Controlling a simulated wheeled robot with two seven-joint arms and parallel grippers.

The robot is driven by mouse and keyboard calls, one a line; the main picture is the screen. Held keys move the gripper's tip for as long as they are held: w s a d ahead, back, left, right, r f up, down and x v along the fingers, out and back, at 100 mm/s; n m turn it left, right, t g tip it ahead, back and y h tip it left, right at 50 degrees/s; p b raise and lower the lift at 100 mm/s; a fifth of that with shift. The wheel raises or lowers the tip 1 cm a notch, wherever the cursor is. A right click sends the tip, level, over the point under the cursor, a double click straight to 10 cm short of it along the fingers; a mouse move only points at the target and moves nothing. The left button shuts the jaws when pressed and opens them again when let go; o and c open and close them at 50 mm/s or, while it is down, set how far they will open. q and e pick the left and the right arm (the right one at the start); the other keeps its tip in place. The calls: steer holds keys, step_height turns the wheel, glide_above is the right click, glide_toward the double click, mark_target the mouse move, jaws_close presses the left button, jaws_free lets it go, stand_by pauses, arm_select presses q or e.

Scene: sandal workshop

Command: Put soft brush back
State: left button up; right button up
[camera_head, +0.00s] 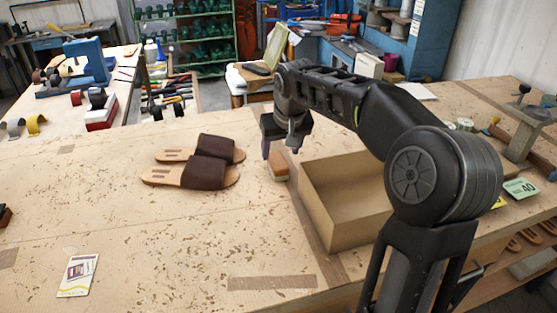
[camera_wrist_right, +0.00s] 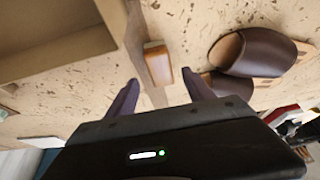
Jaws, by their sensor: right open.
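The soft brush, a small block with a reddish-brown wooden back and a pale edge, lies on the workbench beside the cardboard box; I see it in the head view (camera_head: 278,166) and in the right wrist view (camera_wrist_right: 158,66). My right gripper (camera_head: 280,150) is open and empty above the brush. In the right wrist view its two fingers (camera_wrist_right: 162,92) point toward the brush, which shows beyond and between the tips, apart from them. The open cardboard box (camera_head: 345,225) stands to the right of the brush, partly hidden by my right arm. My left gripper is out of view.
A pair of brown sandals (camera_head: 190,178) lies left of the brush. A printed card (camera_head: 77,275) lies at the front left, and a dark object (camera_head: 4,214) is cut off at the left edge. A metal stand (camera_head: 528,125) is at the far right. The front middle bench is clear.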

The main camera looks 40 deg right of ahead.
steer(key=v, duration=0.5)
